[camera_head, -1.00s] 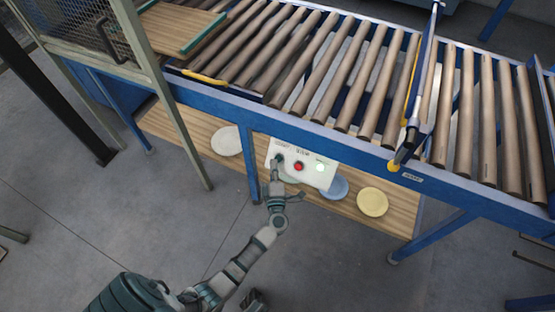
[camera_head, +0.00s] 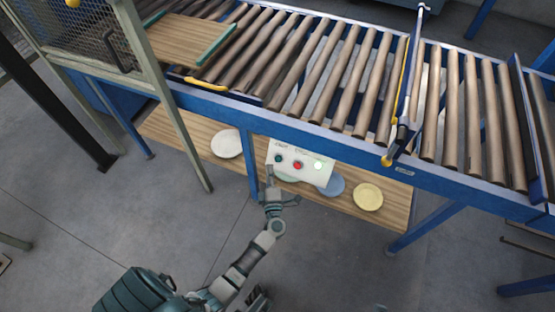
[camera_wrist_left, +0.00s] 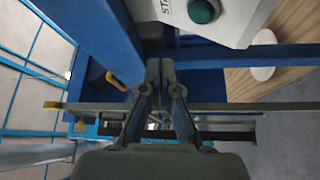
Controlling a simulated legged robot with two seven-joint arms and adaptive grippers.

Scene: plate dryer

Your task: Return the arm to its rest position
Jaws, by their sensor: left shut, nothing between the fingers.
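My left gripper (camera_head: 269,178) is shut and empty, just below the left end of the white control panel. In the left wrist view its fingertips (camera_wrist_left: 160,66) meet with nothing between them. The arm reaches up from the bottom left of the head view. The control panel (camera_head: 284,148) has a dark green button (camera_head: 278,158), a red button (camera_head: 298,165) and a lit pale green button (camera_head: 318,166). The dark green button also shows large in the left wrist view (camera_wrist_left: 203,11), apart from the fingertips.
The blue conveyor frame (camera_head: 350,150) with rollers runs behind the panel. A wooden tray (camera_head: 180,40) lies by the mesh cage (camera_head: 95,35). A wooden shelf (camera_head: 400,212) below holds several plates, with a white one (camera_head: 227,143) and a yellow one (camera_head: 368,197).

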